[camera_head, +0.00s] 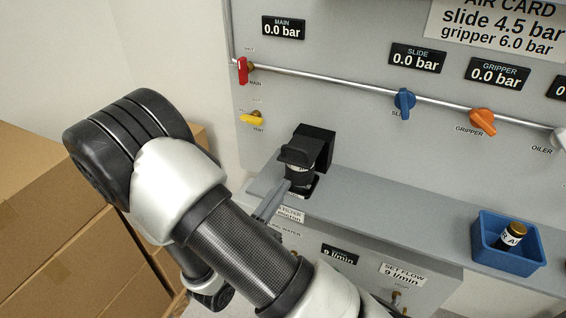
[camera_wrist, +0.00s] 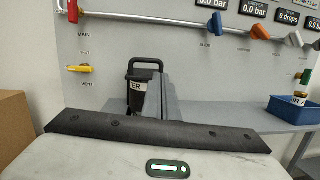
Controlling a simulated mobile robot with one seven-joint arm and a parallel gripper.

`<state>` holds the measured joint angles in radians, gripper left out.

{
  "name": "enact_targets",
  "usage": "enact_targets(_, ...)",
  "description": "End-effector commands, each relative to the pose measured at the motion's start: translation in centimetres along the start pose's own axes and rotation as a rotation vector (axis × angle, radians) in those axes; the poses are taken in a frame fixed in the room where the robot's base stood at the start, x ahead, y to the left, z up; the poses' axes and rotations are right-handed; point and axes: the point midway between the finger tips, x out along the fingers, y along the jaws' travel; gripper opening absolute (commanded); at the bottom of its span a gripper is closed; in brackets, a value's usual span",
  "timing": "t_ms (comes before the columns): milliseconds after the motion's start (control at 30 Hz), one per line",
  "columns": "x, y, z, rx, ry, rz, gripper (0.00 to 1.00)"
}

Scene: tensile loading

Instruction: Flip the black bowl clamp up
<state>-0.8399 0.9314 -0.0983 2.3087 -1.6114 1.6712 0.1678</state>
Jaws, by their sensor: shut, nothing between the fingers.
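The black filter unit (camera_head: 318,146) is fixed to the grey panel above the shelf. Its labelled bowl (camera_head: 299,175) hangs at the front, and the label also shows in the wrist view (camera_wrist: 136,87). The black bowl clamp (camera_head: 296,156) is at the top front of the bowl. In the wrist view a black loop (camera_wrist: 146,61) stands above the bowl, seemingly the clamp. My gripper (camera_head: 283,190) is shut and empty, with its grey fingers beside the lower bowl. In the wrist view the fingers (camera_wrist: 162,92) cover the bowl's right side; contact cannot be told.
A grey shelf (camera_head: 400,217) runs right to a blue bin (camera_head: 507,265) holding a small bottle (camera_head: 512,236). A red valve (camera_head: 243,71), yellow valve (camera_head: 252,118), blue valve (camera_head: 404,103) and orange valve (camera_head: 482,122) are on the panel. Cardboard boxes (camera_head: 50,220) stand left.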

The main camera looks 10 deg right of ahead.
Motion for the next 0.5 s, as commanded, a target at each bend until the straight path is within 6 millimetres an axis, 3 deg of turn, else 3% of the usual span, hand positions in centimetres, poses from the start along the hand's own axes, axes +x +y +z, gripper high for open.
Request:
enact_targets(167, -1.2, 1.6, -1.4, -0.033, -0.017, 0.094, 0.00)
enact_targets(500, -1.2, 1.6, -1.4, -0.034, -0.018, 0.099, 0.00)
